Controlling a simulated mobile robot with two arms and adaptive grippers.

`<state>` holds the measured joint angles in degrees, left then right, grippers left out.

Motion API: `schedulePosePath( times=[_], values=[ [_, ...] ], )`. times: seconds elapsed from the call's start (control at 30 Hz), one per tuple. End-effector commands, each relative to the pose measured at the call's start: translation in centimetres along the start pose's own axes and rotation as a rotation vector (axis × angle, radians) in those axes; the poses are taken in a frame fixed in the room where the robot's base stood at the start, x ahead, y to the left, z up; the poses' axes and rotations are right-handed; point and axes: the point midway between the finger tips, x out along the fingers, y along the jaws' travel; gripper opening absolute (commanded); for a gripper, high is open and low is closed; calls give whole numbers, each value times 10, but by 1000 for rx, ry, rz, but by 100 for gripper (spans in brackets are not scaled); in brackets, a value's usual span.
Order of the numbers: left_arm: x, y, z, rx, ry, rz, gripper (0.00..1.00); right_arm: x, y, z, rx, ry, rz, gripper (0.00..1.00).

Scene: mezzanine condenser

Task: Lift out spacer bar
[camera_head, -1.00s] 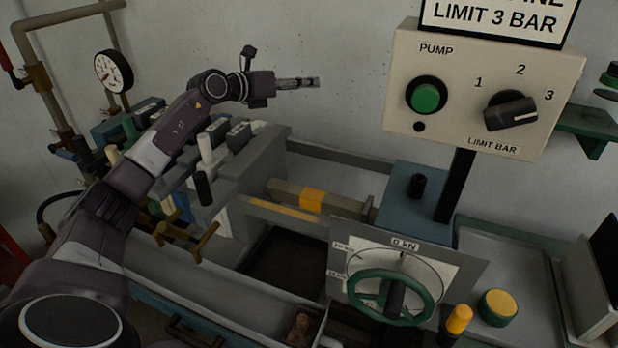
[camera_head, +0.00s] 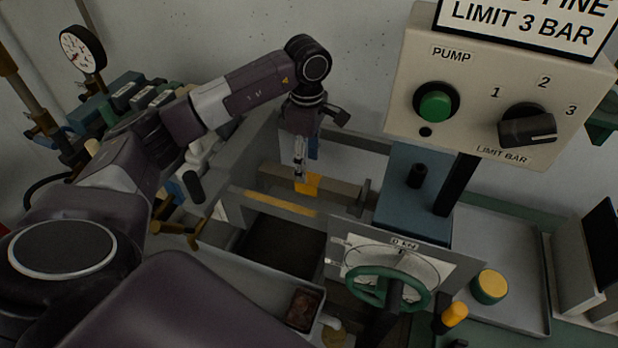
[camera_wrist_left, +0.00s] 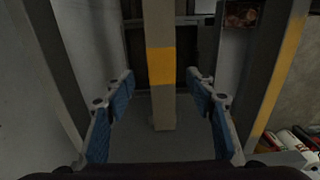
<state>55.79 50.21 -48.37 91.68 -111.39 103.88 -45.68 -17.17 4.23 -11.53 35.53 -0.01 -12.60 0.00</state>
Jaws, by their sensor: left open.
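The spacer bar (camera_head: 340,189) is a grey-brown bar with a yellow band (camera_head: 313,184), lying across the press frame between the grey block and the blue housing. My left gripper (camera_head: 299,179) points down at the bar's yellow band from above in the head view. In the left wrist view the bar (camera_wrist_left: 160,108) runs up the picture between the two open, blue-padded fingers of the left gripper (camera_wrist_left: 160,84). A gap shows on each side of the bar, and nothing is held. My right gripper is not in view.
A green handwheel (camera_head: 390,288) with a dial plate stands in front of the bar. The pump control box (camera_head: 490,90) hangs close on the right. A dark open well (camera_head: 285,243) lies below the bar. A gauge (camera_head: 83,49) and labelled valves are at the left.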

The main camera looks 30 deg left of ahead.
Motion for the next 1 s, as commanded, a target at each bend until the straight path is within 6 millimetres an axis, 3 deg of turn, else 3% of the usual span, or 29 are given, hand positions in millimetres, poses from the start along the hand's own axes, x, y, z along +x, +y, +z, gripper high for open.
schedulePosePath(
  times=[0.4,0.53,0.77,1.0],
  values=[
    [43,-4,5,-3,-2,-4,51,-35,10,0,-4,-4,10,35],
    [54,-4,5,-3,-3,-1,51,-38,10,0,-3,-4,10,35],
    [57,-3,5,-3,-3,1,51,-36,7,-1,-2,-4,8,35],
    [56,-3,5,-3,-3,1,25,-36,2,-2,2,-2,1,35]
  ],
)
